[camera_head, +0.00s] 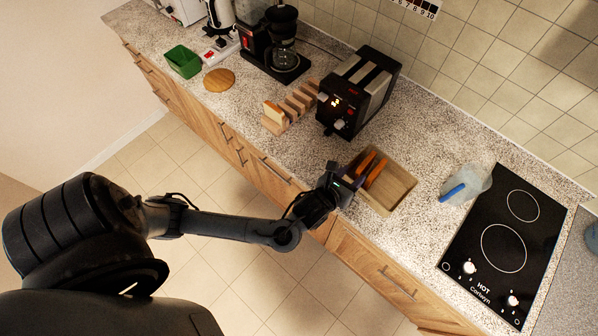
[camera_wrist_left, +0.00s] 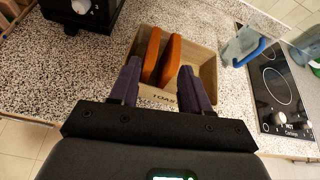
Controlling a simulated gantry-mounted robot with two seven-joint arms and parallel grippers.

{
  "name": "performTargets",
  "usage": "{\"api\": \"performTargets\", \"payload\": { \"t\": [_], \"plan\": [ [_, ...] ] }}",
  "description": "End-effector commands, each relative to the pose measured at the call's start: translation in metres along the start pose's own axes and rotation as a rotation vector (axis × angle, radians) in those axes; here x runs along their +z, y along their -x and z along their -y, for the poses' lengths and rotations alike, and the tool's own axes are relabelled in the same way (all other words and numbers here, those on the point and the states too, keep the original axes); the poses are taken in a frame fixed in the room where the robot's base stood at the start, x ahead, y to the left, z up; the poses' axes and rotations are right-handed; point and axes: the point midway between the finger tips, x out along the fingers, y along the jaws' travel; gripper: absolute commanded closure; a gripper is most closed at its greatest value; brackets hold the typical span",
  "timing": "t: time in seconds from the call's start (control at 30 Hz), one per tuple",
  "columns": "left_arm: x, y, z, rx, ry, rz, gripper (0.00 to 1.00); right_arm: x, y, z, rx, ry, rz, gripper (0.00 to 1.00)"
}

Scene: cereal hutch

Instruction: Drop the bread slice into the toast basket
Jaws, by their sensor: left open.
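The toast basket (camera_head: 398,190) is a shallow wooden box on the counter, and it also shows in the left wrist view (camera_wrist_left: 207,75) with lettering on its near wall. Two orange-brown bread slices stand on edge in its left part, one (camera_head: 364,165) beside the other (camera_head: 376,173). They also show in the left wrist view, left (camera_wrist_left: 148,55) and right (camera_wrist_left: 171,60). My left gripper (camera_head: 348,181) is at the basket's near left side. Its purple fingers (camera_wrist_left: 159,68) are open, spread either side of the slices' near ends. My right gripper is not in view.
A black toaster (camera_head: 362,90) stands behind the basket. A wooden rack (camera_head: 292,107) with a pale bread slice (camera_head: 273,111) is to its left. A clear jug with a blue handle (camera_head: 466,184) and a black hob (camera_head: 505,245) are to the right. Speckled counter lies clear between basket and jug.

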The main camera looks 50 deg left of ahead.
Motion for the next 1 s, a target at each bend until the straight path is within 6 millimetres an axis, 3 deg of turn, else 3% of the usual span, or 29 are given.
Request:
{"api": "performTargets", "payload": {
  "t": [0.27,0.6,0.8,1.0],
  "plan": [
    [-0.032,0.034,0.014,0.02,0.661,-0.241,0.53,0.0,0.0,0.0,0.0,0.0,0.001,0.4],
    [-0.065,0.101,0.005,0.382,1.623,-0.487,0.53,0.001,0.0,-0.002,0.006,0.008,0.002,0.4],
    [-0.077,0.143,-0.017,0.713,2.069,-0.454,0.53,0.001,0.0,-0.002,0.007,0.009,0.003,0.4],
    [-0.084,0.174,-0.038,0.972,2.345,-0.324,0.53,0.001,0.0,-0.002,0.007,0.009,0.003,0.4]
  ]
}}
